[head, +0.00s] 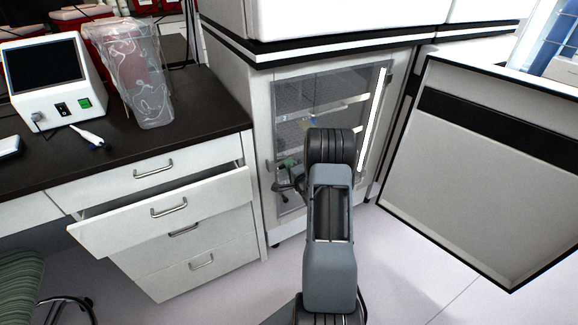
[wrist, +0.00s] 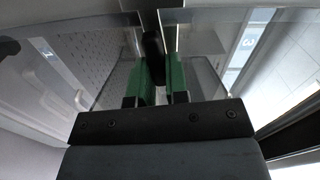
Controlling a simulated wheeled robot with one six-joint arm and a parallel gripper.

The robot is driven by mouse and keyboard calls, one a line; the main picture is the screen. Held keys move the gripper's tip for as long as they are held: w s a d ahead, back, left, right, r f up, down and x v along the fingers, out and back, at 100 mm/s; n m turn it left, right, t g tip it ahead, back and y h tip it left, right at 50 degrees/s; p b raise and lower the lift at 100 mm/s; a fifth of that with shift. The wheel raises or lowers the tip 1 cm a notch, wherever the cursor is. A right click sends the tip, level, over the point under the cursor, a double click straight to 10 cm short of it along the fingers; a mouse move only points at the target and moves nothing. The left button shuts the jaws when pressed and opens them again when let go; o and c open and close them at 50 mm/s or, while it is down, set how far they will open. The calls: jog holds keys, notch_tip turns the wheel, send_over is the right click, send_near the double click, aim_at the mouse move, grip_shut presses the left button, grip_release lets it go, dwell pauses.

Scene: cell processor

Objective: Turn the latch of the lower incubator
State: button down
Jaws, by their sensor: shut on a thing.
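The lower incubator's inner glass door (head: 345,85) is in front of me in the head view and looks closed. My gripper (head: 285,163) is at its left edge, partly behind my arm. In the wrist view my gripper (wrist: 160,80) has its green fingers on either side of a dark latch (wrist: 152,42) and is shut on it. The glass runs off to both sides of the latch. Most of the latch is hidden in the head view, and I cannot tell its exact angle.
The incubator's thick outer door (head: 480,180) stands wide open on the right. A drawer (head: 165,212) is pulled out of the bench at left. The benchtop (head: 200,125) carries a white device (head: 50,80) and a clear bag (head: 135,75). Floor is free between.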

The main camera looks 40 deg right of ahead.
jog(key=shift+f+m, duration=0.1)
jog(key=shift+m, duration=0.5)
jog(key=c, duration=1.1)
grip_release()
jog(key=s, duration=0.4)
jog(key=s+a, duration=0.1)
jog(key=s, duration=0.4)
jog(key=s+a, duration=0.1)
jog(key=s, duration=0.3)
jog(key=shift+s+p, duration=0.3)
jog(key=shift+p, duration=0.05)
